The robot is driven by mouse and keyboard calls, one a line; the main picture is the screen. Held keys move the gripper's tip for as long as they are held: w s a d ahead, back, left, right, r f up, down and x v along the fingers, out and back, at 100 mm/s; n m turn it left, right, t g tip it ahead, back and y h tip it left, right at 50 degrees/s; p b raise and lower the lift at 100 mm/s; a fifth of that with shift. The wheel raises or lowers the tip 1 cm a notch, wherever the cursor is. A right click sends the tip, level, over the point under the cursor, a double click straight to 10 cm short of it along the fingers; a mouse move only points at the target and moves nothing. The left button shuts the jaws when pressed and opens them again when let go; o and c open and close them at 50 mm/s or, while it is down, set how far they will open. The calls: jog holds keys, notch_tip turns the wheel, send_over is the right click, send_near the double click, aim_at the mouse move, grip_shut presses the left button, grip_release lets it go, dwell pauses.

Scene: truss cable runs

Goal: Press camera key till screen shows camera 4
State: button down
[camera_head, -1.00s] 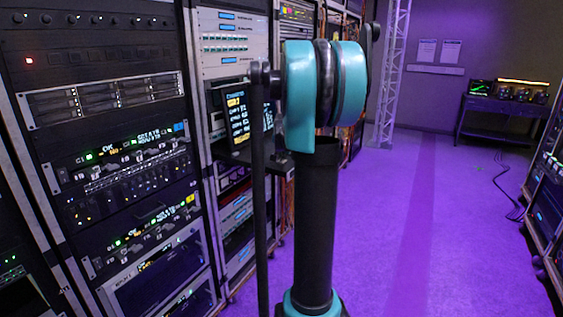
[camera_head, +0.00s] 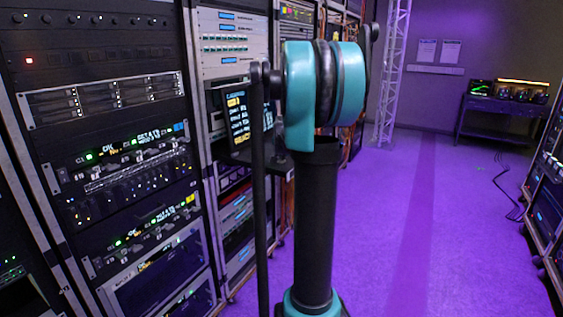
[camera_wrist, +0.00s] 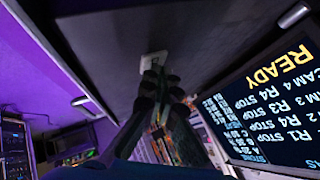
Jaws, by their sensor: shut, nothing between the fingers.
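My gripper (camera_wrist: 161,76) shows in the wrist view as dark fingers, closed together and empty. Its tips are right by a small pale plate or key (camera_wrist: 153,62) on a dark panel; I cannot tell whether they touch it. A lit screen (camera_wrist: 262,108) at the right of the wrist view appears upside down, with a large yellow READY and rows for several cameras with STOP. In the head view a small screen (camera_head: 238,117) with yellow and white text is partly hidden by my arm; its text is too small to read surely. The gripper is hidden there.
Tall equipment racks (camera_head: 105,150) stand along the left. Another rack (camera_head: 548,210) is at the right edge. A dark table (camera_head: 500,115) with devices stands at the back right, a cable on the floor beside it. The purple floor (camera_head: 400,230) between is clear.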

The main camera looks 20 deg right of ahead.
jog(key=shift+r, duration=0.8)
jog(key=shift+r, duration=2.55)
dwell(1.0)
notch_tip(320, 180, up, 4)
jog(key=shift+f, duration=0.15)
jog(key=shift+f, duration=4.4)
